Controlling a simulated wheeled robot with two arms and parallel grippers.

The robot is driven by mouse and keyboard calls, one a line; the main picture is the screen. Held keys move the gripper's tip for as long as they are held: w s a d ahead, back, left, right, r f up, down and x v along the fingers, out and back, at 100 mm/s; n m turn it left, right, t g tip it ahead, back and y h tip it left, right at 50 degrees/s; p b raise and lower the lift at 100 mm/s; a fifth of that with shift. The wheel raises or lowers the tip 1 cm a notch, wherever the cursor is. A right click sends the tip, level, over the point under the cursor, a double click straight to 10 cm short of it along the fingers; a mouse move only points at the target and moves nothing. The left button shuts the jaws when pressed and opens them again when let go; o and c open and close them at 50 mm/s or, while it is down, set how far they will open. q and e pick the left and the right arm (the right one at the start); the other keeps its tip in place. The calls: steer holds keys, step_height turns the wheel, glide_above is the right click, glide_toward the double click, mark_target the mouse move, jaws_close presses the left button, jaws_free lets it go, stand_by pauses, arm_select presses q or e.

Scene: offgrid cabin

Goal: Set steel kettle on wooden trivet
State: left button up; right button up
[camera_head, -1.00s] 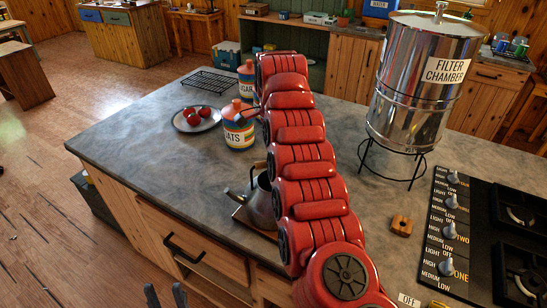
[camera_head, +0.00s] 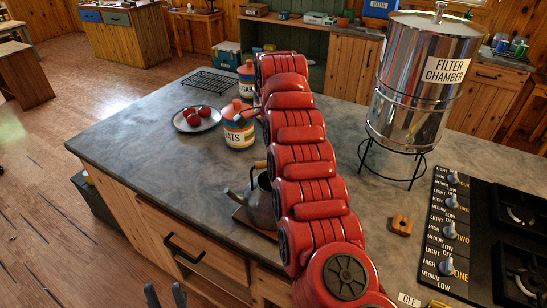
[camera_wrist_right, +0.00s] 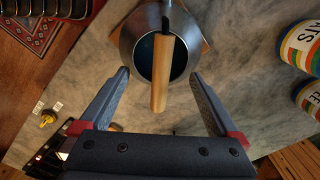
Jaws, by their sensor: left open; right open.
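The steel kettle (camera_head: 262,200) stands on the counter, partly hidden by my red right arm. Its wooden handle is up. The wooden trivet (camera_head: 240,215) shows as a thin edge under the kettle, which seems to rest on it. In the right wrist view, the kettle (camera_wrist_right: 127,38) is at the top, with wooden corners of the trivet (camera_wrist_right: 205,46) beside it. My right gripper (camera_wrist_right: 158,76) is open, its fingers on either side of the wooden handle with gaps. My left gripper (camera_head: 166,295) is open and empty at the bottom edge, in front of the counter.
Striped canisters, one marked OATS (camera_head: 238,133), stand behind the kettle. A plate of red fruit (camera_head: 196,118) and a black rack (camera_head: 210,82) lie farther back.

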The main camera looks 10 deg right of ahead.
steer(key=shift+r, duration=0.1)
steer(key=shift+r+p, duration=2.7)
steer(key=shift+r, duration=0.75)
